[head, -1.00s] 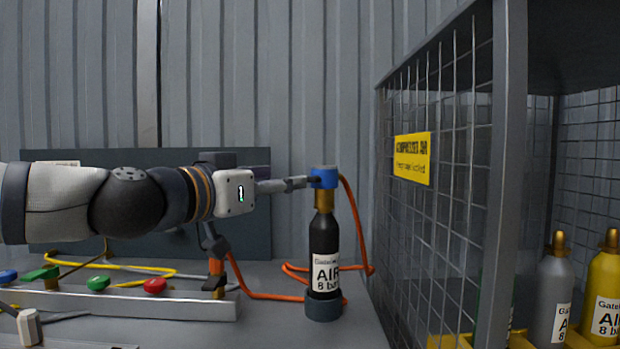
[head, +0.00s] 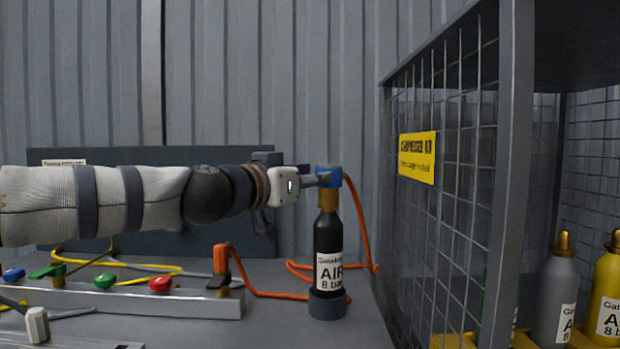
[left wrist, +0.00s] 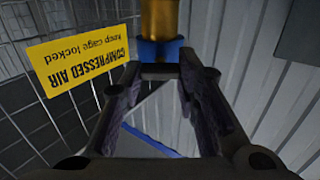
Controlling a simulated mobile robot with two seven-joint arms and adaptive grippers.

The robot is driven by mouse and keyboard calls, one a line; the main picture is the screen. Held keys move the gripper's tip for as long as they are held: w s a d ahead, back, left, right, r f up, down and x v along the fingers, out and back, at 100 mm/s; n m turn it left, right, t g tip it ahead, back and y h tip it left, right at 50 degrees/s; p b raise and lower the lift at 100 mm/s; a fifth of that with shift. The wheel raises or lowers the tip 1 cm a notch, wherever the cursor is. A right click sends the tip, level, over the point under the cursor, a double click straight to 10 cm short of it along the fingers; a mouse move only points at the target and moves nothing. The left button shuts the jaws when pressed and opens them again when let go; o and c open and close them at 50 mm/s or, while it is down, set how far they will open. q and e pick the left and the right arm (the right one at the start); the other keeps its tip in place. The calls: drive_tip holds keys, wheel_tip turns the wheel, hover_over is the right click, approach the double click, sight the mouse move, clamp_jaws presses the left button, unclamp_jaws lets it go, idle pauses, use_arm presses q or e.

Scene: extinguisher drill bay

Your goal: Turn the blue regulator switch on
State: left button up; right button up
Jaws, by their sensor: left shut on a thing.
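The blue regulator switch (head: 335,178) is a small block on the brass neck of a black bottle labelled AIR 8 bar (head: 328,240), which stands upright in a dark round base. My left gripper (head: 320,180) comes in from the left at the switch's height. In the left wrist view the fingertips (left wrist: 160,70) are closed on the blue switch (left wrist: 148,50), with the brass neck (left wrist: 160,18) beyond. The fingers hide part of the switch, and its on or off marking cannot be read. My right gripper does not show.
An orange hose (head: 360,225) runs beside the bottle. A grey manifold (head: 120,303) with coloured knobs lies at left. A mesh cage (head: 513,170) with a yellow sign (head: 417,157) and bottles stands close at right. The grey wall is behind.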

use_arm(q)
drive_tip(key=shift+w+a+f+n+p, duration=0.15)
drive_tip(key=shift+n+p, duration=0.25)
drive_tip(key=shift+n, duration=4)
drive_tip(key=shift+s+f+n+p, duration=0.1)
drive_tip(key=shift+n+p, duration=0.25)
drive_tip(key=shift+n, duration=4.35)
drive_tip(key=o, duration=1.2)
